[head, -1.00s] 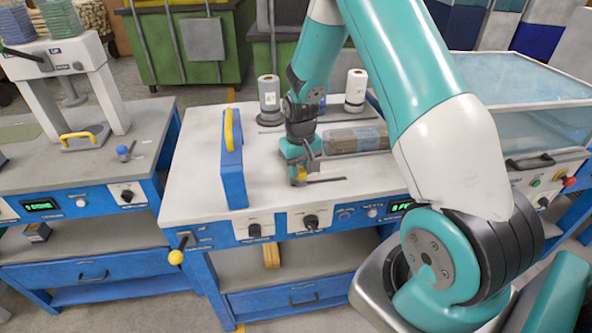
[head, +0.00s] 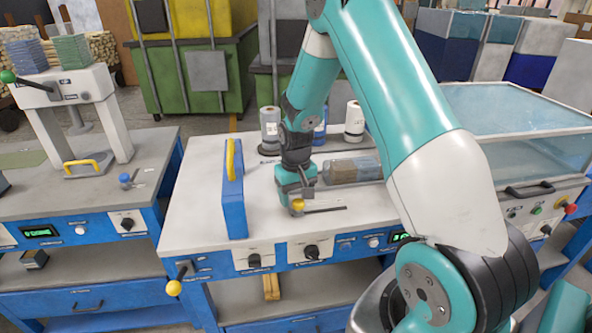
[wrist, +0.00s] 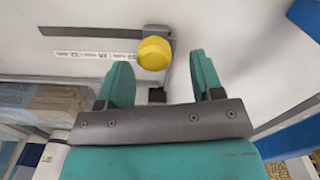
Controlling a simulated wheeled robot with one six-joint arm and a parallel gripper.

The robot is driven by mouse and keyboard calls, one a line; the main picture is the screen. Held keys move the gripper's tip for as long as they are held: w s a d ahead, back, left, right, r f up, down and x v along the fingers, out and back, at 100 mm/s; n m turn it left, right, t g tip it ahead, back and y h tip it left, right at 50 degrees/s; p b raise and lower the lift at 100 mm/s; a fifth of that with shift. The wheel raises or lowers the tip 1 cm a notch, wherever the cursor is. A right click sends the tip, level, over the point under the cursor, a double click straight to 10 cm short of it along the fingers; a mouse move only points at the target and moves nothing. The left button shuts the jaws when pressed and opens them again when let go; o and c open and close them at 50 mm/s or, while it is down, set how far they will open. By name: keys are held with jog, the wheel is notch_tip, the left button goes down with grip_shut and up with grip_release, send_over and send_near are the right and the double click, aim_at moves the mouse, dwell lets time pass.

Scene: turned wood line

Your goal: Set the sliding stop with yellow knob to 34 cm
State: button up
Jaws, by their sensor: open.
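The sliding stop's yellow knob (head: 297,204) is at the left end of a dark rail (head: 326,209) on the white bench top (head: 220,262). My gripper (head: 296,197) is low over the bench, beside the knob. In the wrist view the knob (wrist: 154,53) shows just beyond the fingertips, between the lines of the two fingers and nearer the left one. My gripper (wrist: 161,66) is open and empty. A white scale strip (wrist: 97,56) runs along the rail (wrist: 105,33). Its numbers are too small to read surely, and I cannot tell the stop's setting.
A tall blue panel with a yellow handle (head: 232,195) stands left of my gripper. A wrapped brown block (head: 352,171) lies behind and right; rolls (head: 354,122) stand at the back. Black knobs (head: 254,261) line the front. Bare bench lies between panel and gripper.

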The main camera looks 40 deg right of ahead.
notch_tip(320, 180, up, 16)
jog(key=b, duration=0.1)
jog(key=shift+r, duration=0.2)
dwell(0.4)
jog(key=s+a+r+n+y, duration=0.1)
jog(key=s+a+r+n, duration=0.1)
jog(key=s+a, duration=0.5)
jog(key=s+a+r+n+y, duration=0.2)
jog(key=s+a+n, duration=0.3)
jog(key=a, duration=0.9)
jog(key=shift+s+a+r+t, duration=0.2)
jog(key=shift+s+r+t, duration=0.15)
jog(key=shift+s, duration=0.9)
jog(key=s+a+n, duration=0.1)
jog(key=s, duration=0.2)
jog(key=s+a+n, duration=0.1)
jog(key=s+a, duration=0.1)
jog(key=s+a+n+y, duration=0.1)
jog(key=s, duration=0.2)
jog(key=shift+s+a+r, duration=0.1)
jog(key=shift+s+a, duration=0.2)
jog(key=shift+s, duration=0.05)
